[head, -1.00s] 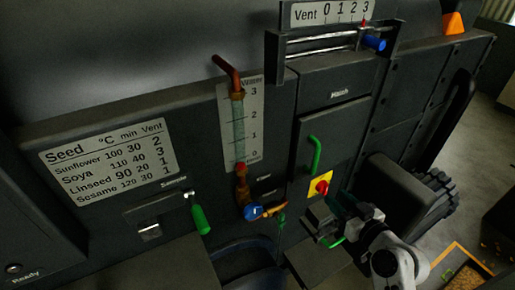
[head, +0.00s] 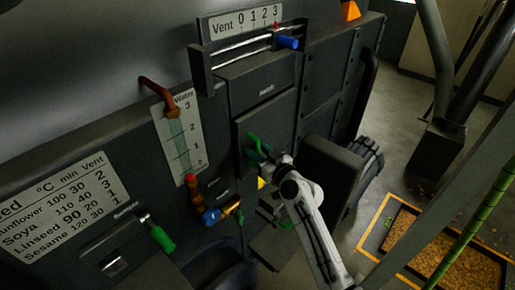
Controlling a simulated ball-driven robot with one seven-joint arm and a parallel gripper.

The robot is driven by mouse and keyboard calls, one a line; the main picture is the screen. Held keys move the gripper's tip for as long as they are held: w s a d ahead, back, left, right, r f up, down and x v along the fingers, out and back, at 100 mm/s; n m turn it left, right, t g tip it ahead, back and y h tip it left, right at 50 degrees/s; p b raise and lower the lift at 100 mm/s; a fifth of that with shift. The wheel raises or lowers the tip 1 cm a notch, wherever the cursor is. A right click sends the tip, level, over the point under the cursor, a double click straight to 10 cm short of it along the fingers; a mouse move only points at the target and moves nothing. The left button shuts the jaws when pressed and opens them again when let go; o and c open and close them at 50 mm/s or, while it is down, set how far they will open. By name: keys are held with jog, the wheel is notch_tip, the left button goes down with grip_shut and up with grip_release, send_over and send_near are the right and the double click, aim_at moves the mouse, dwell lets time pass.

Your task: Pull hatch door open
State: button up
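The hatch door (head: 276,118) is a dark panel under the "Hatch" label on the machine's front. It looks closed, flush with the front. Its green handle (head: 253,143) is on the left part of the panel. My gripper (head: 262,156) is at the handle, reaching in from the lower right. It covers the handle's lower part. The fingers are dark and small here, so I cannot tell whether they are around the handle or just beside it, or how far open they are.
A vent slider with a blue knob (head: 288,43) is above the hatch. A blue-handled valve (head: 211,216) and a green sampler handle (head: 162,238) are to the left. A dark block (head: 331,172) juts out right of my gripper. An orange-rimmed grain pit (head: 440,250) lies at lower right.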

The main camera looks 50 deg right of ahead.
jog(key=shift+w, duration=0.25)
grip_shut()
dwell(0.5)
